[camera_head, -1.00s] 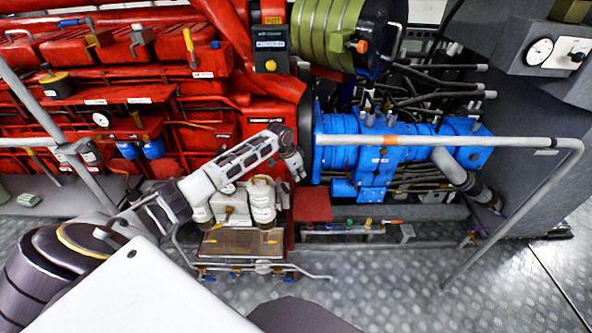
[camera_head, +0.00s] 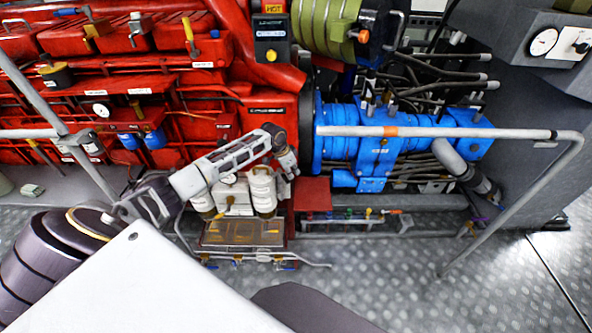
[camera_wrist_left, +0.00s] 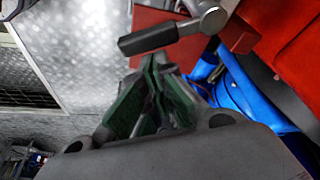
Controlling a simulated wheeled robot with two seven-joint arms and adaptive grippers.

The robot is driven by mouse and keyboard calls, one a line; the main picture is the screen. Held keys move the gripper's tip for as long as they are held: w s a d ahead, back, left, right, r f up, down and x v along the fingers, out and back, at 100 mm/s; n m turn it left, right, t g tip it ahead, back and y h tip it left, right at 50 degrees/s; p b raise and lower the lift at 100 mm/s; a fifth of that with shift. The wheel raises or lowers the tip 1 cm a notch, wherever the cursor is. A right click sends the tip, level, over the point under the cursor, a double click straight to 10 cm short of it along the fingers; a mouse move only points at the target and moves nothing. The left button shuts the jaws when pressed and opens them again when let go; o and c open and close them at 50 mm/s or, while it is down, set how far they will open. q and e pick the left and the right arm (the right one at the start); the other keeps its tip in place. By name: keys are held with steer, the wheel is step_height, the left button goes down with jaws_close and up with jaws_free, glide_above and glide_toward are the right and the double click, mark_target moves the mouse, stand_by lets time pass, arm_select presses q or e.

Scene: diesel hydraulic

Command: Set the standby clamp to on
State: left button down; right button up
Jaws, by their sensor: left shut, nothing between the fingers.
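I cannot tell for certain which part is the standby clamp. A grey lever with a dark flat end (camera_wrist_left: 165,38) shows in the left wrist view, just beyond my left fingertips. Whether it is the clamp I cannot tell. My left gripper (camera_wrist_left: 155,62) is shut and empty, with its green finger pads together, close to the lever; contact is unclear. In the head view my left gripper (camera_head: 289,162) is over the right side of the white canisters (camera_head: 262,190), left of the blue housing (camera_head: 378,150). My right gripper is not in view.
A grey handrail (camera_head: 460,132) runs in front of the blue housing and bends down to the floor. The red engine (camera_head: 190,85) fills the left and back. Bare tread-plate floor (camera_head: 400,270) lies in front.

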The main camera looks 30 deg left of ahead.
arm_select(q)
steer(key=shift+s, duration=0.15)
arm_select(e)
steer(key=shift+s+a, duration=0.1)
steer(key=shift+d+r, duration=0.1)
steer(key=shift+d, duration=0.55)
arm_select(q)
steer(key=shift+s, duration=0.1)
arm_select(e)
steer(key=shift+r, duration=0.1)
